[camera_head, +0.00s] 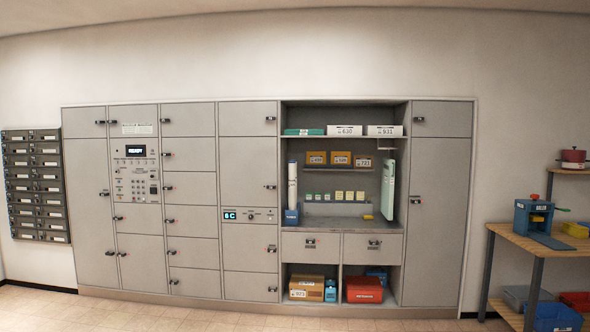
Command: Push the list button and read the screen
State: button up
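A control panel (118,186) is set into the grey locker wall at the left. A small dark screen (135,151) with light text sits at its top, too small to read. Below it are several small buttons and a keypad (138,188); their labels are too small to tell which is the list button. A second display (230,216) further right shows bluish characters that look like "6C", with a knob (251,216) beside it. My gripper is not in view.
An open bay (343,179) holds boxes and parcels on shelves. Dark mailboxes (36,186) hang at the far left. A wooden workbench (515,238) with a blue device stands at the right. The floor before the lockers looks clear.

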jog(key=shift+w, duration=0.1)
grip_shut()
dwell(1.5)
